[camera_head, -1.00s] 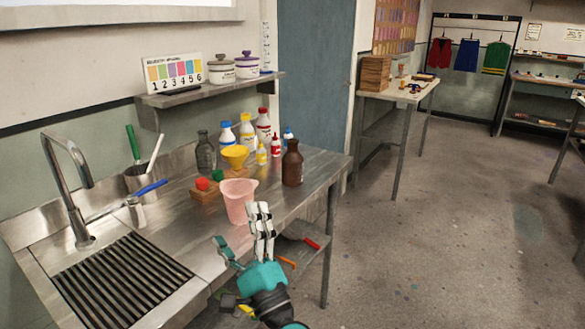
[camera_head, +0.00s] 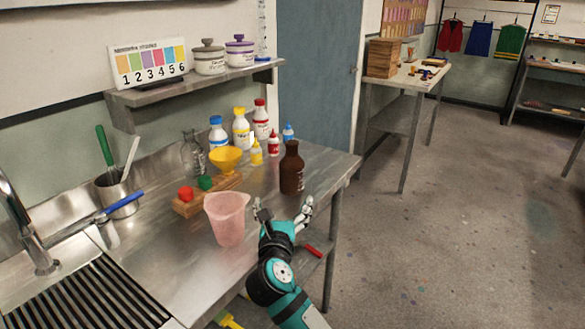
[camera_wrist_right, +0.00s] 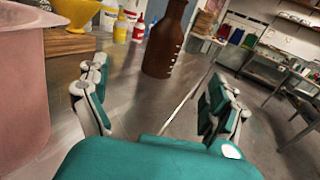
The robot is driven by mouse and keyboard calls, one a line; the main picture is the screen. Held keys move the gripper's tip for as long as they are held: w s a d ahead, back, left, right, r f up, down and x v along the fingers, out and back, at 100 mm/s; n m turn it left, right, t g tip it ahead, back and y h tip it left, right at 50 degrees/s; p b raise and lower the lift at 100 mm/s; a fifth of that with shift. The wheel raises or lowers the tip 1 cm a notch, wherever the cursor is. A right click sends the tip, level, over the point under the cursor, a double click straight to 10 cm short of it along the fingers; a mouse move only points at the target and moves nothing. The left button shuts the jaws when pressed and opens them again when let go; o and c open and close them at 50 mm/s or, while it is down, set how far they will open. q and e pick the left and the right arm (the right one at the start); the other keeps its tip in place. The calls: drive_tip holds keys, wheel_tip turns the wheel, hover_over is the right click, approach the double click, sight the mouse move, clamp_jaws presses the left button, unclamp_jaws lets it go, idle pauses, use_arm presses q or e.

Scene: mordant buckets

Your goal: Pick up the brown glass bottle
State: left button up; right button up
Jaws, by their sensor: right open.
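The brown glass bottle (camera_head: 291,170) stands upright on the steel counter (camera_head: 268,205), near its right end. In the right wrist view the bottle (camera_wrist_right: 165,42) is ahead of the fingers, between them but beyond their tips. My right gripper (camera_head: 283,208) is open and empty, in front of the bottle at the counter's front edge. It also shows in the right wrist view (camera_wrist_right: 158,100), fingers spread, not touching the bottle. My left gripper is not in view.
A pink pitcher (camera_head: 228,220) stands close left of my right gripper. Behind it are a yellow funnel (camera_head: 226,158), a clear bottle (camera_head: 193,155) and several small bottles. The sink (camera_head: 75,300) is at the left. Floor is free to the right.

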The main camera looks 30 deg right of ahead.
sight(289, 178)
drive_tip(key=x, duration=0.5)
drive_tip(key=shift+w+d+r, duration=0.15)
drive_tip(key=shift+w+d, duration=0.1)
drive_tip(key=shift+d, duration=0.05)
drive_tip(key=x, duration=0.3)
drive_tip(key=shift+p, duration=0.35)
drive_tip(key=shift+x, duration=1.5)
drive_tip(key=w+d, duration=0.1)
drive_tip(key=w+d+f, duration=0.1)
drive_tip(key=d, duration=0.1)
drive_tip(key=shift+w, duration=0.2)
drive_tip(key=shift+w+d, duration=0.1)
drive_tip(key=shift+w, duration=0.2)
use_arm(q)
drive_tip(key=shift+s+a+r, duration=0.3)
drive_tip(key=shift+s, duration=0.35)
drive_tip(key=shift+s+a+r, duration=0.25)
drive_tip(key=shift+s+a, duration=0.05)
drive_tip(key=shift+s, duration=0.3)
use_arm(e)
drive_tip(key=shift+c, duration=1.2)
drive_tip(key=c, duration=1.4)
